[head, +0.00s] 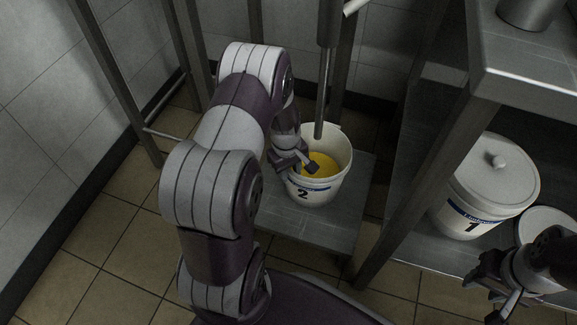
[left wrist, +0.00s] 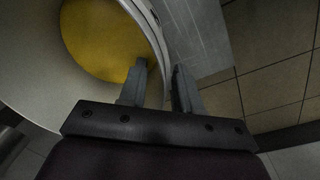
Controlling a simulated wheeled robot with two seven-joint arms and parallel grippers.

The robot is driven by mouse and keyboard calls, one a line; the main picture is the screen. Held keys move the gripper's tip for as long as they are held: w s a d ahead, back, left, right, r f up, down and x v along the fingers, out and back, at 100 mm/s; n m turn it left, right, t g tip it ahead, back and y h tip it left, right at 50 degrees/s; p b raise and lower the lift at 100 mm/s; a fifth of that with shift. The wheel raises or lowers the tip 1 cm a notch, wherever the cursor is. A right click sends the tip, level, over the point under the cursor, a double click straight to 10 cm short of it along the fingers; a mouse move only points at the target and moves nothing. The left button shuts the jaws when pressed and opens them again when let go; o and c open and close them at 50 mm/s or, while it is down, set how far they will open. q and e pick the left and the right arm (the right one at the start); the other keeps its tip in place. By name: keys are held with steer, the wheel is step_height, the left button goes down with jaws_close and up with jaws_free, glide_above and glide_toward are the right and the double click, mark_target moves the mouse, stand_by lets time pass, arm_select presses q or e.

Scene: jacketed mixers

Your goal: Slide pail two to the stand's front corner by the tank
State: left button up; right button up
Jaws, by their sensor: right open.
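Pail two (head: 325,194), white with a black 2 and yellow contents, stands upright on the low grey stand (head: 325,233). My left gripper (head: 305,165) is at the pail's left rim. In the left wrist view, pail two (left wrist: 30,75) fills the upper left. There the left gripper's fingers (left wrist: 161,82) straddle the pail wall, one inside over the yellow and one outside. Whether they press on the wall is unclear. The stand (left wrist: 190,35) also shows there beyond the wall. My right gripper (head: 497,290) is open and empty at the lower right. I cannot make out the tank.
A vertical metal rod (head: 322,90) comes down just behind pail two, its lower end near the rim. A shelf rack (head: 405,205) stands right of the stand, holding lidded pail one (head: 487,185). Bare stand top shows in front of pail two and to its right.

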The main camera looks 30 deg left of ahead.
arm_select(q)
steer(key=shift+f+b, duration=0.35)
steer(key=shift+f, duration=0.6)
jaws_close()
stand_by(0.8)
